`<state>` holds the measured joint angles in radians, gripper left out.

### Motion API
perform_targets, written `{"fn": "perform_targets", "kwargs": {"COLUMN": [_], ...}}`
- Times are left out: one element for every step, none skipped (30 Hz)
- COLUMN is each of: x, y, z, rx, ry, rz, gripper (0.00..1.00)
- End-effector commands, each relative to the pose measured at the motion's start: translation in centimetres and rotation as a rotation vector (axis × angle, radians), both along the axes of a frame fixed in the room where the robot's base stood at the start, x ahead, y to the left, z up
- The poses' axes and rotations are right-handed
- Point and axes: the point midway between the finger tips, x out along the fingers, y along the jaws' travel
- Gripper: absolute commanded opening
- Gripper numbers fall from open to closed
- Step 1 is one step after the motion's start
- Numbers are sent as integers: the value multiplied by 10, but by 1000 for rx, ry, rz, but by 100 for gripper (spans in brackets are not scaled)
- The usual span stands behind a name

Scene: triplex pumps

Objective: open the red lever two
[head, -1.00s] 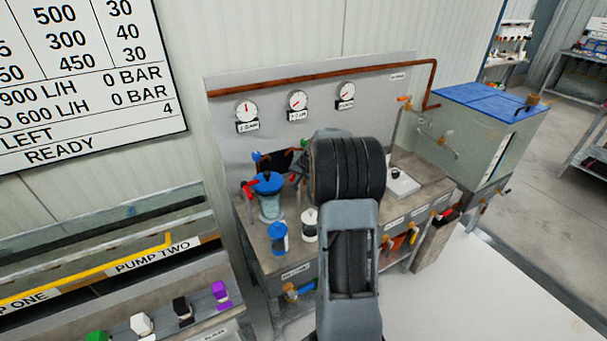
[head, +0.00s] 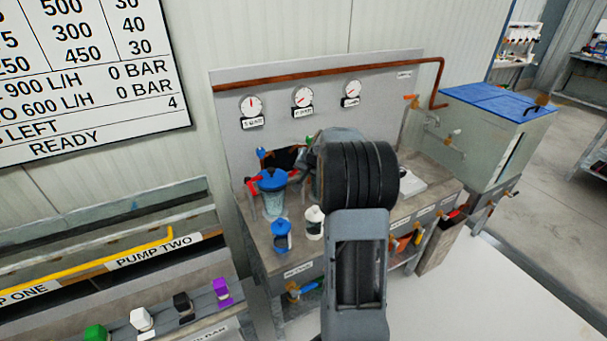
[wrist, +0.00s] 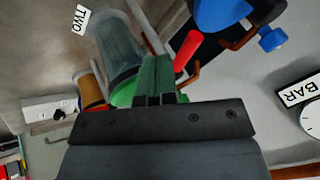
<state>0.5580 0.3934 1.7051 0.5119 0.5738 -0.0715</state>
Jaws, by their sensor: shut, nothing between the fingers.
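A red lever (wrist: 187,50) stands just beyond my gripper's fingertips in the wrist view, slightly to their right. I cannot tell whether they touch. A red lever also shows in the head view (head: 292,175), right of the blue-lidded clear vessel (head: 271,198); another red lever (head: 252,186) is left of it. In the wrist view a clear vessel with a green cap (wrist: 122,92) lies left of the fingers, near a label reading TWO (wrist: 80,21). My gripper (wrist: 155,80) is shut and empty. In the head view my arm hides the gripper and part of the bench.
A back panel carries several gauges (head: 303,97) and a copper pipe (head: 330,71). A blue-topped tank (head: 497,101) stands right of the bench. In the wrist view, a blue part (wrist: 222,14) and a gauge labelled BAR (wrist: 312,115) are close on the right.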

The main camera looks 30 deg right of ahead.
Motion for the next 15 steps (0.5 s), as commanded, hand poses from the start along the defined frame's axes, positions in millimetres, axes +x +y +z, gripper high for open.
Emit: {"fn": "perform_targets", "kwargs": {"x": [-6, -9, -14, -16, -19, -24, -28, -32, -36, -40, -43, -47, -49, -52, -55], "y": [-2, -3, -4, -1, 1, 2, 3, 3, 3, 3, 3, 4, 4, 5, 6], "z": [-2, -1, 2, 13, 19, 26, 31, 36, 42, 47, 51, 57, 61, 65, 69], "rx": [-1, -1, -1, -2, -4, -3, -2, -2, -2, -3, -2, -2, -1, -1, -2], "ry": [-2, -2, -3, -5, -5, -5, -4, -4, -3, -4, -3, -3, -3, -3, -2], "rz": [0, 2, 6, 9, 10, 10, 7, 6, 3, 2, 0, -1, -2, -2, -1], "gripper": [0, 0, 0, 0, 0, 0, 0, 0, 0, 0, 0, 0, 0, 0, 0]}}
